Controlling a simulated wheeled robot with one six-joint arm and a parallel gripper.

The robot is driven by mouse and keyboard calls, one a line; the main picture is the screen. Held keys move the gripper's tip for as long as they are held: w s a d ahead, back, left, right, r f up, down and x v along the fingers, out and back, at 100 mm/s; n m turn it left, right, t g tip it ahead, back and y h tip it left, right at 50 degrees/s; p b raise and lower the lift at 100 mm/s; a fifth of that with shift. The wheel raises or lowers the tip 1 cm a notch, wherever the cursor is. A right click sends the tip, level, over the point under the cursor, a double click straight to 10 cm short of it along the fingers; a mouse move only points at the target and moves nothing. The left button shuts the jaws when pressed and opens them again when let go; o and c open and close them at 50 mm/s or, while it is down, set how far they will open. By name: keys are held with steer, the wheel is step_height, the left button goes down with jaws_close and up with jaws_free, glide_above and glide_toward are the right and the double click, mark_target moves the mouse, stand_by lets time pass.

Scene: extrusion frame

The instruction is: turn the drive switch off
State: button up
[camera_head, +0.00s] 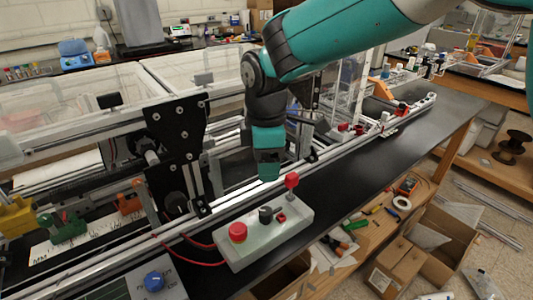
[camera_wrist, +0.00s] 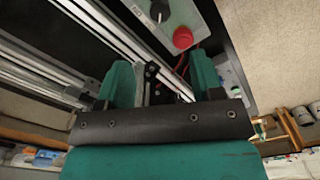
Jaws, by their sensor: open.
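A pale grey control box (camera_head: 265,243) lies on the black bench top. It carries a round red button (camera_head: 238,232), a black knob (camera_head: 266,214), a small red part (camera_head: 281,217) and an upright red-topped lever (camera_head: 292,181). No readable label shows which one is the drive switch. My gripper (camera_head: 268,174) hangs above and behind the box, pointing down, apart from it. In the wrist view my gripper (camera_wrist: 160,80) has its two green fingers spread with nothing between them. The black knob (camera_wrist: 160,11) and red button (camera_wrist: 183,38) show beyond the fingertips, near the top edge.
The aluminium extrusion frame (camera_head: 232,205) runs along the back of the box, with a black plate (camera_head: 178,140) to the left. Red cables (camera_head: 190,255) lead from the box's left end. A blue knob (camera_head: 154,281) sits front left. The black bench (camera_head: 370,160) is clear to the right.

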steer(key=shift+r, duration=1.5)
steer(key=s+d+r+m+y, duration=0.1)
steer(key=s+d+m+y, duration=0.1)
steer(key=s+d+m, duration=0.4)
steer(key=s+d+r+m+y, duration=0.2)
steer(key=s+d+m, duration=0.4)
steer(key=s, duration=1)
steer(key=shift+s+d+r, duration=0.15)
steer(key=shift+d, duration=0.45)
stand_by(0.5)
